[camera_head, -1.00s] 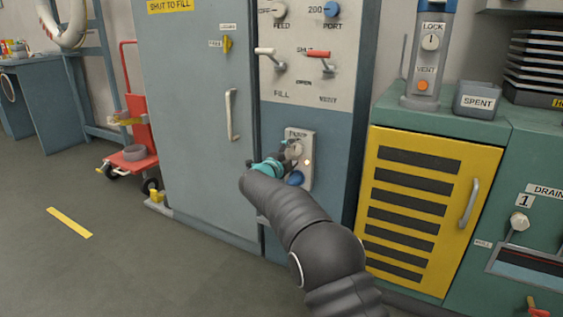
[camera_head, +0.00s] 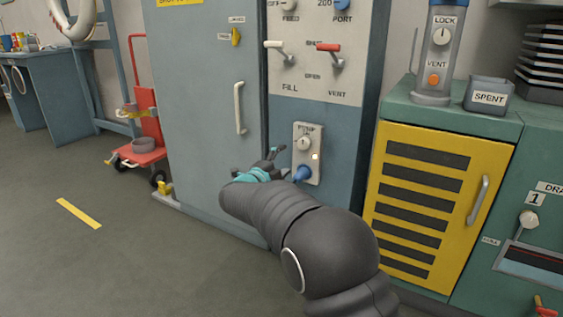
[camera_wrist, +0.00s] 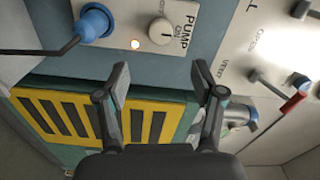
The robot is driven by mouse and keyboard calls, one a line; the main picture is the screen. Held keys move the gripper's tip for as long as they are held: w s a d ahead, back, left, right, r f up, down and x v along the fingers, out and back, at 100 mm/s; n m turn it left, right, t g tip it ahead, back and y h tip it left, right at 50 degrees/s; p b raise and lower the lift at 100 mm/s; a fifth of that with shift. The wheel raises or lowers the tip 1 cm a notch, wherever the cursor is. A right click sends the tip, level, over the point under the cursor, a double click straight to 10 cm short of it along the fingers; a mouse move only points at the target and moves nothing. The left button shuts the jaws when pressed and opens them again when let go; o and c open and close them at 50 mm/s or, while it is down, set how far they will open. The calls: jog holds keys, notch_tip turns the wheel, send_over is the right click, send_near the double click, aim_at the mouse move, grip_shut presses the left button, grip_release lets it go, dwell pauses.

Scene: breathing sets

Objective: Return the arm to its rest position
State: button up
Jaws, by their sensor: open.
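My gripper (camera_head: 272,158) is at the end of my dark arm, in front of the cabinet and just left of the pump panel (camera_head: 299,171). In the wrist view my gripper (camera_wrist: 166,92) has its two fingers spread apart with nothing between them. The gripper is apart from the pale knob. In the head view the fingers come close to the blue knob (camera_head: 301,174); I cannot tell the exact gap.
A tall grey cabinet door (camera_head: 205,110) with a pale handle (camera_head: 239,108) stands behind the arm. A yellow louvred door (camera_head: 432,205) is to the right. Levers (camera_head: 330,54) stick out above the panel. A red hand truck (camera_head: 142,150) stands at left; the floor in front is open.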

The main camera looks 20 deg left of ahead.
jog(key=s+a+f+n+g+y, duration=0.6)
jog(key=a+f+n+y, duration=0.25)
jog(key=f+n, duration=0.2)
jog(key=s+d+n+g+p, duration=0.1)
jog(key=s+d+n+g, duration=0.4)
jog(key=s+d+n, duration=0.1)
jog(key=s+d+r+h+p, duration=0.2)
jog(key=s+d+r, duration=0.3)
jog(key=d, duration=1.2)
jog(key=s+d+r+g+h+p, duration=0.1)
jog(key=s+d+r, duration=0.4)
jog(key=s+d, duration=0.8)
jog(key=s+d+r+h+p, duration=0.4)
jog(key=s+d, duration=0.4)
jog(key=d, duration=1.5)
jog(key=shift+v, duration=0.9)
